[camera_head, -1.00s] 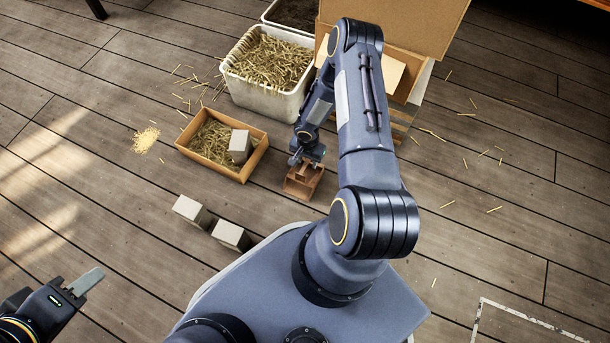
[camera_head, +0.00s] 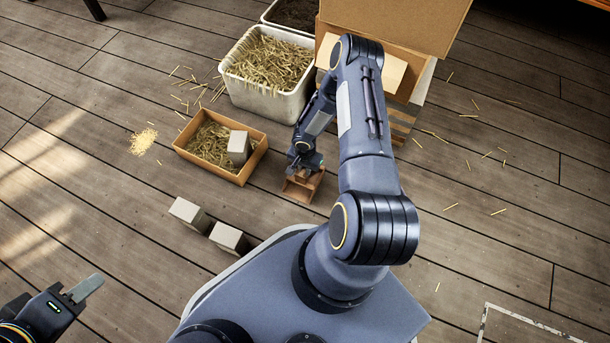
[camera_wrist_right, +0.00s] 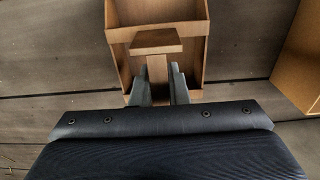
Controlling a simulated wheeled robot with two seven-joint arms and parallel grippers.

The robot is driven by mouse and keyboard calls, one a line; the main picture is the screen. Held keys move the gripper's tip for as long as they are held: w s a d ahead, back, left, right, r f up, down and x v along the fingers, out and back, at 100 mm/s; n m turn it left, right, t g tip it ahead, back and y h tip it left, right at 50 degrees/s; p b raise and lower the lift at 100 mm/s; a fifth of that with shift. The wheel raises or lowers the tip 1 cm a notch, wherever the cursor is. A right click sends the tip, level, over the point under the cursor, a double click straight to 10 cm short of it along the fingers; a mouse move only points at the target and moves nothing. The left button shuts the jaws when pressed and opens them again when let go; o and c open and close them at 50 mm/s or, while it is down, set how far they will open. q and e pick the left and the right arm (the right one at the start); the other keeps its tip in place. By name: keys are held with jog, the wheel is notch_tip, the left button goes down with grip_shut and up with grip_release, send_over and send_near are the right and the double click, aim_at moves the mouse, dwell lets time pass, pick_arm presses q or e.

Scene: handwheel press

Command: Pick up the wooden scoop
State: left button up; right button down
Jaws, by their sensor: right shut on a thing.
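The wooden scoop (camera_head: 302,187) is a small brown open box with a handle, on the plank floor just right of the cardboard tray. In the right wrist view the scoop (camera_wrist_right: 202,50) lies ahead, its handle (camera_wrist_right: 157,68) between the two fingers. My right gripper (camera_wrist_right: 159,88) is shut on that handle. In the head view my right gripper (camera_head: 304,168) is over the scoop, its fingers partly hidden by my wrist. My left gripper (camera_head: 80,290) is at the lower left, away from everything; its finger opening is not clear.
A cardboard tray (camera_head: 203,169) holds straw and a grey block (camera_head: 239,147). A white bin (camera_head: 238,93) of straw stands behind it. Two grey blocks (camera_head: 188,213) (camera_head: 228,238) lie nearer. A large cardboard box (camera_head: 393,25) stands behind my arm. The floor at right is mostly clear.

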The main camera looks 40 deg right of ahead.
jog(key=shift+r, duration=0.15)
jog(key=shift+r+p, duration=0.35)
jog(key=shift+r, duration=0.25)
jog(key=w+a+r+p, duration=0.6)
jog(key=w+a+r, duration=0.1)
jog(key=a+r, duration=0.4)
jog(key=shift+a+r, duration=0.3)
jog(key=shift+a, duration=0.2)
jog(key=shift+w, duration=0.1)
